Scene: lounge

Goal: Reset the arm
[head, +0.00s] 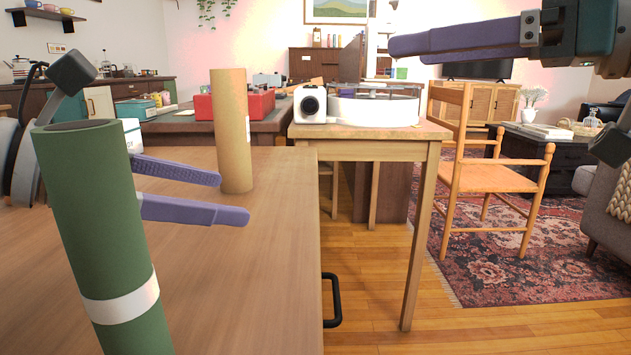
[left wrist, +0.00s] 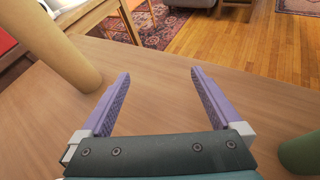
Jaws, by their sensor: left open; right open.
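My left gripper (head: 235,197) is low over the wooden table in the head view, its two purple fingers apart and pointing right. In the left wrist view my left gripper (left wrist: 160,88) is open with nothing between its fingers. Behind it in the head view stands an upright tan cardboard tube (head: 232,130); it also shows at the upper left of the left wrist view (left wrist: 50,45). A green rolled tube (head: 95,220) with a white band stands nearer and hides part of the left arm. My right gripper (head: 455,42) is raised at the upper right, empty and away from all objects.
The wooden table (head: 265,270) is bare on its right side. Beyond it a smaller table (head: 375,148) holds a white camera-like device (head: 310,104) and a round white item (head: 373,106). A wooden chair (head: 495,178) stands on the patterned rug (head: 500,275).

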